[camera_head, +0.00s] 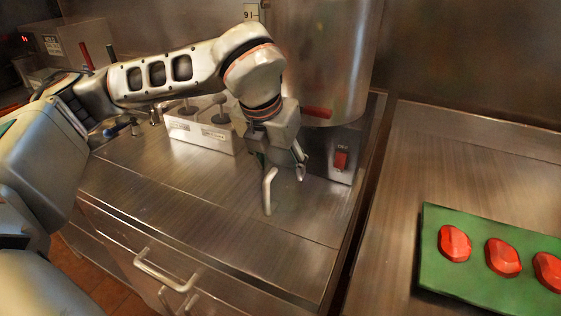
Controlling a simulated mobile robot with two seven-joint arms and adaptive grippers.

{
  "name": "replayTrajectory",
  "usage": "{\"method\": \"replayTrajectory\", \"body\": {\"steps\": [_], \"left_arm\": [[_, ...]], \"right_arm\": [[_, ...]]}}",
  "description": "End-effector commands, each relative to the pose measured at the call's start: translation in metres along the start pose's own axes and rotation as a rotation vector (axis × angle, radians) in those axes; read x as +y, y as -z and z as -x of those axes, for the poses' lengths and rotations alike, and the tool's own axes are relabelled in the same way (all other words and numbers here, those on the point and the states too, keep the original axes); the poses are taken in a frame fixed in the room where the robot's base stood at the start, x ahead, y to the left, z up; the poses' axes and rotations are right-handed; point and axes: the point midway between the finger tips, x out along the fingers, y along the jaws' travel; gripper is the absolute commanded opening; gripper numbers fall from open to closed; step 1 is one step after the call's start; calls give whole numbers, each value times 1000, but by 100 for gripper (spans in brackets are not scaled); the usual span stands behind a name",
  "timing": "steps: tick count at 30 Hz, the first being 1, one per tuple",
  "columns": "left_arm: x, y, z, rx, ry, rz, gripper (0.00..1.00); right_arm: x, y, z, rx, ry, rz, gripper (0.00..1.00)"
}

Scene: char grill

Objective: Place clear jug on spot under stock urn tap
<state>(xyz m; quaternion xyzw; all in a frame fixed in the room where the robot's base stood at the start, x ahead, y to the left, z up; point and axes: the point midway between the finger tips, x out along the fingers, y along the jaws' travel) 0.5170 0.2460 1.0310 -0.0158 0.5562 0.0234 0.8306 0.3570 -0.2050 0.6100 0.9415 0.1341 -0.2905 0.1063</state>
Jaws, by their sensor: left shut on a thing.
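The stock urn (335,55) is the large steel cylinder at the top middle of the head view. A red handle (316,112) shows low on its front, and the tap spout is not clear behind my gripper. My left gripper (284,168) is in front of the urn, pointing down, and is shut on the clear jug. A pale curved handle (267,191) hangs below the fingers. The jug's see-through body is hard to make out against the steel, so I cannot tell whether it touches the counter. My right gripper is not in view.
A white box with dark-knobbed utensils (203,130) stands left of my gripper. A red switch (341,160) is on the urn's base. The steel counter (200,200) is clear in front. A green board (432,255) with red pieces (454,243) lies at right.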

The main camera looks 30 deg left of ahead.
Motion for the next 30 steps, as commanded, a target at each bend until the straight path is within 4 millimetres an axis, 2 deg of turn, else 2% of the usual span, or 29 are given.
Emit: {"method": "replayTrajectory", "body": {"steps": [3, 4, 6, 15, 20, 30], "left_arm": [[0, 1, -4, 0, 0, 0, 16], [0, 1, -3, 0, 0, 0, 56], [0, 1, -3, 0, 0, 0, 68], [0, 1, -2, 0, 0, 0, 68], [0, -1, 8, -3, 1, 0, 68], [0, -2, 75, -7, 1, 0, 68]], "right_arm": [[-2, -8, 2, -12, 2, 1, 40], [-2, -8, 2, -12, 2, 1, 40], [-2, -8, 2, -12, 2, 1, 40], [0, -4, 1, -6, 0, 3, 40], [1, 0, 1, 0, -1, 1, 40], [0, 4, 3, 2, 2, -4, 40]]}}
